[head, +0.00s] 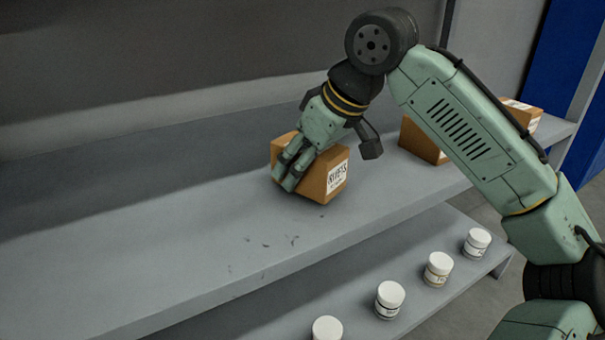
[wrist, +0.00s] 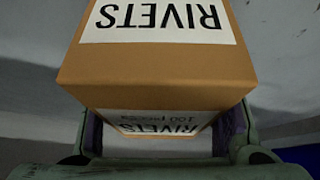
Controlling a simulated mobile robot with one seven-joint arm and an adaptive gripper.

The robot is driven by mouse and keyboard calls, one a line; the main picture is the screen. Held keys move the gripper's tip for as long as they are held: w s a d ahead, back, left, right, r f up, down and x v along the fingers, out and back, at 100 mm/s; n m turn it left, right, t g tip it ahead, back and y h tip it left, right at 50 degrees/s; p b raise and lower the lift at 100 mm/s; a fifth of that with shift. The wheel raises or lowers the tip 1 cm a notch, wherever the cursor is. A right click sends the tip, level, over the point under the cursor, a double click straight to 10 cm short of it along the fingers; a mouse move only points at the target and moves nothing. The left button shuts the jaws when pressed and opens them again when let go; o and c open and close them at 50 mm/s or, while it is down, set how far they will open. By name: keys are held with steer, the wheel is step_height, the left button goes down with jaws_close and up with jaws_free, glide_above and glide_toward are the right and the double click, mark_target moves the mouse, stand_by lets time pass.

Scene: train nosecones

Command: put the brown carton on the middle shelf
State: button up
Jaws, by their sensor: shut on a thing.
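The brown carton (head: 325,182) has a white label reading RIVETS. My gripper (head: 291,168) is shut on it, with fingers on its sides. In the head view the carton is at or just over the grey upper shelf surface (head: 150,235); I cannot tell whether it touches. In the wrist view the carton (wrist: 160,75) fills the upper middle, between the fingers of my gripper (wrist: 160,145), with RIVETS labels on two faces.
Another brown carton (head: 420,140) stands on the same shelf to the right, partly behind my arm. Several white-lidded jars (head: 438,268) stand in a row on the lower shelf (head: 300,325). The left part of the upper shelf is clear.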

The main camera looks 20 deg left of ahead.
mark_target(334, 154)
steer(key=shift+f, duration=0.7)
steer(key=shift+f, duration=0.15)
steer(key=o, duration=1.4)
steer(key=p+v, duration=0.2)
steer(key=v, duration=1)
steer(key=shift+p, duration=0.3)
